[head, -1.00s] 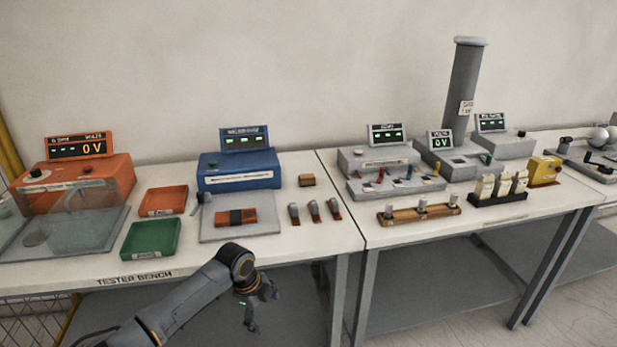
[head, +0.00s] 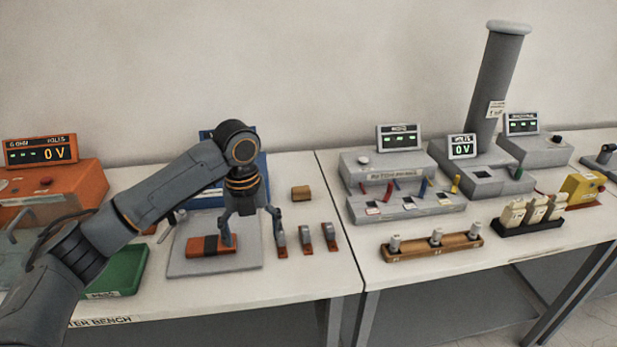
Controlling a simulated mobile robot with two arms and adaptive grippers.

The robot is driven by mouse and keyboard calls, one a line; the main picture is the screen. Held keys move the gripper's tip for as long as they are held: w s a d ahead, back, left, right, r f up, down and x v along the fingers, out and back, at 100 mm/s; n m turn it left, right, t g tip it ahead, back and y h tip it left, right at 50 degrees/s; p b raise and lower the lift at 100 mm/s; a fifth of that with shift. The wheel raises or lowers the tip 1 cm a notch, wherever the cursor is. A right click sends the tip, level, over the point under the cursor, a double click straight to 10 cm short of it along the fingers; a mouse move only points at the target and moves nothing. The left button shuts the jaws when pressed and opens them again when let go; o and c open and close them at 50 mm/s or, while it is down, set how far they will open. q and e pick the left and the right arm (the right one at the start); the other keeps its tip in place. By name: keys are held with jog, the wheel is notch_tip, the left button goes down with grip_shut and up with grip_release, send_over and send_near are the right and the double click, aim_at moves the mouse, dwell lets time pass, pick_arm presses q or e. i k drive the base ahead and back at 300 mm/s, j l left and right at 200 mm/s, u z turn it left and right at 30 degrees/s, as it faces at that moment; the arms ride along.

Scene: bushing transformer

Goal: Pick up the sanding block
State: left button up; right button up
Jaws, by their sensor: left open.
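A small tan-brown block (head: 301,193), which looks like the sanding block, lies on the bench behind the row of small metal-topped pieces. My left gripper (head: 253,230) is open and empty, pointing down over the right part of the grey plate. It is to the left of the tan block and nearer the front, apart from it. An orange-brown bar with a black band (head: 211,245) lies on the grey plate (head: 245,258), close by the gripper's left finger; I cannot tell if they touch. My right gripper is not in view.
Several small metal-topped pieces (head: 306,240) stand right of the plate. The blue tester (head: 207,196) is mostly hidden behind my left arm. A green tray (head: 118,270) and an orange tester (head: 60,188) are at left. Grey testers (head: 381,168) and a wooden rack (head: 432,248) stand on the right bench.

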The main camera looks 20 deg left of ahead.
aim_at(300, 194)
jog(key=i, duration=1.15)
